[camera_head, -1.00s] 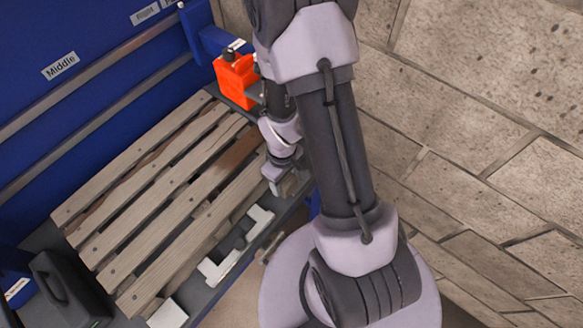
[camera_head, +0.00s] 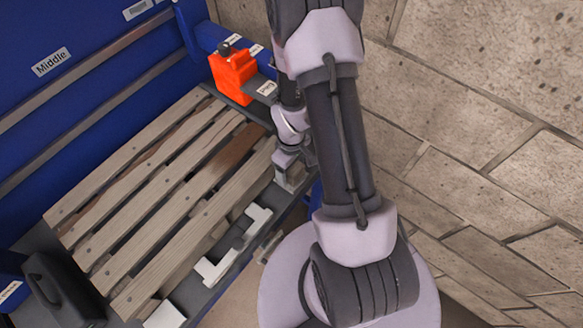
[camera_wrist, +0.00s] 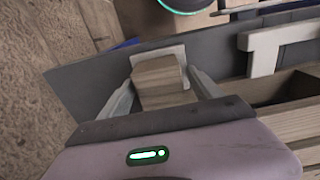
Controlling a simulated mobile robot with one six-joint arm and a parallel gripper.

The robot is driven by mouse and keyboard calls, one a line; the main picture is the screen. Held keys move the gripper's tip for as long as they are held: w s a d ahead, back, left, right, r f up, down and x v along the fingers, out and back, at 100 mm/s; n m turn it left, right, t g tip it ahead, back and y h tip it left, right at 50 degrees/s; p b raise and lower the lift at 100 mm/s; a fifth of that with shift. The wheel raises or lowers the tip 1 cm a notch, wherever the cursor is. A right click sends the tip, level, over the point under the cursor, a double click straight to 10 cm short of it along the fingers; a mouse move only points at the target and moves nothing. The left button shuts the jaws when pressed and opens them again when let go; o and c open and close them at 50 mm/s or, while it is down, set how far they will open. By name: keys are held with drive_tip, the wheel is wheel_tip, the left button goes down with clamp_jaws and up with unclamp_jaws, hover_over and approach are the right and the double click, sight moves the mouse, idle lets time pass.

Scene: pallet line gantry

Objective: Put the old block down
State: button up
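My gripper (camera_wrist: 161,84) holds a wooden block (camera_wrist: 165,80) between its two pale fingers, with the fingertips close against its sides in the wrist view. A light grey plate-like piece shows right behind the block. I cannot tell whether the block touches the dark surface (camera_wrist: 90,92) below. In the head view my gripper (camera_head: 290,175) is low at the right end of the slatted wooden pallet (camera_head: 150,220), over the edge of the dark shelf, and the block is mostly hidden there.
White bracket pieces (camera_head: 232,248) lie along the shelf's front edge. An orange container (camera_head: 233,75) stands behind the pallet's far end. A dark case (camera_head: 62,290) is at lower left. A blue panel (camera_head: 40,50) rises behind, and stone-like floor lies to the right.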

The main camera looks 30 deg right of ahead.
drive_tip(key=a+r+m+t+p, duration=0.2)
drive_tip(key=a+r+m+p, duration=0.15)
drive_tip(key=r, duration=2.15)
drive_tip(key=s+a+r+m+t+y, duration=0.1)
drive_tip(key=s+a+r+m+t, duration=0.1)
drive_tip(key=s+a+r, duration=0.3)
drive_tip(key=s+a+r+m+t+y, duration=0.1)
drive_tip(key=s+a+r+m, duration=0.2)
drive_tip(key=s+a+r, duration=0.3)
wheel_tip(320, 180, up, 4)
drive_tip(key=shift+s+r+t, duration=0.2)
drive_tip(key=shift+r+t, duration=0.05)
drive_tip(key=shift+t, duration=0.15)
